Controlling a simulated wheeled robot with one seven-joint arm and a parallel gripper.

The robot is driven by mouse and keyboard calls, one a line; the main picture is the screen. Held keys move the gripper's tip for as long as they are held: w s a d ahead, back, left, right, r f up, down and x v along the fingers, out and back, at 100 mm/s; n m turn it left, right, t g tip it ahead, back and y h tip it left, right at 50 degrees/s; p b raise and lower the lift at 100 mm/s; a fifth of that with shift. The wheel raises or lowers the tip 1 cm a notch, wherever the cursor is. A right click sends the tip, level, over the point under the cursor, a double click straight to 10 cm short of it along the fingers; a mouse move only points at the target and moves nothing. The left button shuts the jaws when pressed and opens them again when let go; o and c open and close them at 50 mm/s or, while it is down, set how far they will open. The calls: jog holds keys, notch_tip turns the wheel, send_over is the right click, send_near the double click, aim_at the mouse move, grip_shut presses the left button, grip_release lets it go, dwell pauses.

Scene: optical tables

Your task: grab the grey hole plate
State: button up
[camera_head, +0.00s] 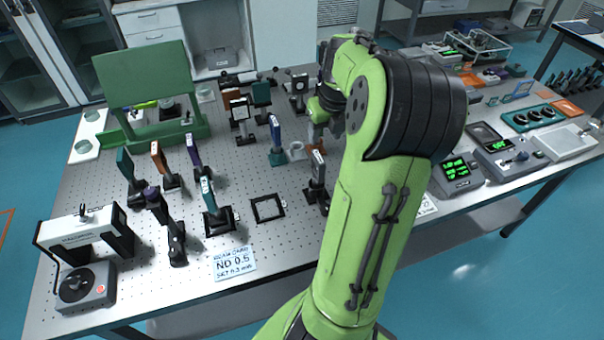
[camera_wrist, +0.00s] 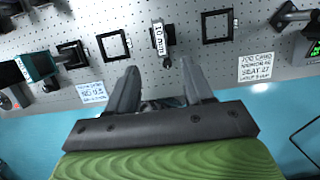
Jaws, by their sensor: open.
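An upright light grey plate (camera_wrist: 158,38) with a small label, seemingly beginning with 10, stands in a black mount in the wrist view. It looks like the grey hole plate, but I cannot make out a hole. In the head view a matching grey plate (camera_head: 318,163) stands in its mount beside my arm. My gripper (camera_wrist: 158,68) is open and empty in the wrist view. Its fingers point toward this mount, which appears beyond the fingertips, roughly between them, and apart from them. In the head view my arm hides the fingers.
A flat black square frame (camera_wrist: 114,45) lies left of the plate and another (camera_wrist: 218,26) right. Label cards (camera_wrist: 255,67) lie near the table's front edge. Several upright mounts, such as the blue one (camera_head: 276,135), crowd the perforated table (camera_head: 272,243). Instruments (camera_head: 457,172) stand right of my arm.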

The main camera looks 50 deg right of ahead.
aim_at(319, 157)
jog(key=b+x, duration=0.2)
jog(key=x, duration=1.2)
jog(key=shift+d+f, duration=0.2)
jog(key=shift+a+r, duration=0.1)
jog(key=shift+c, duration=0.6)
grip_shut()
